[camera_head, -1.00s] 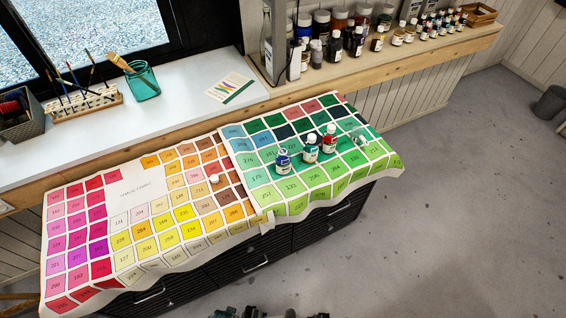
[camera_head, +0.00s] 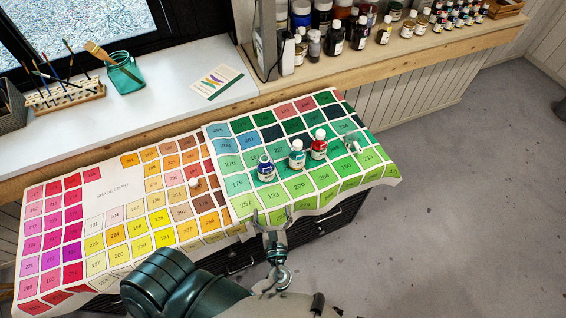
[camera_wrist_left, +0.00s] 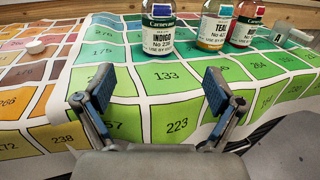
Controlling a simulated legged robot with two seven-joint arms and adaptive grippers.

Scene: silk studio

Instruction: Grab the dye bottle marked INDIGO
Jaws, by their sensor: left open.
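The INDIGO bottle (camera_head: 265,168) stands upright on the green part of the colour chart (camera_head: 297,189), leftmost of three small bottles. In the left wrist view the INDIGO bottle (camera_wrist_left: 158,32) shows its label, with its top cut off by the frame edge. My left gripper (camera_head: 272,215) is at the chart's front edge, in front of the INDIGO bottle. In the left wrist view its fingers (camera_wrist_left: 158,92) are spread, with nothing between them, short of the bottle. My right gripper does not show.
A small white cap (camera_head: 194,183) lies on the chart left of the bottles. A small clear object (camera_head: 353,144) is at right. Behind are a white counter (camera_head: 165,118), a teal glass jar (camera_head: 125,75) and a shelf (camera_head: 392,54) of many bottles.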

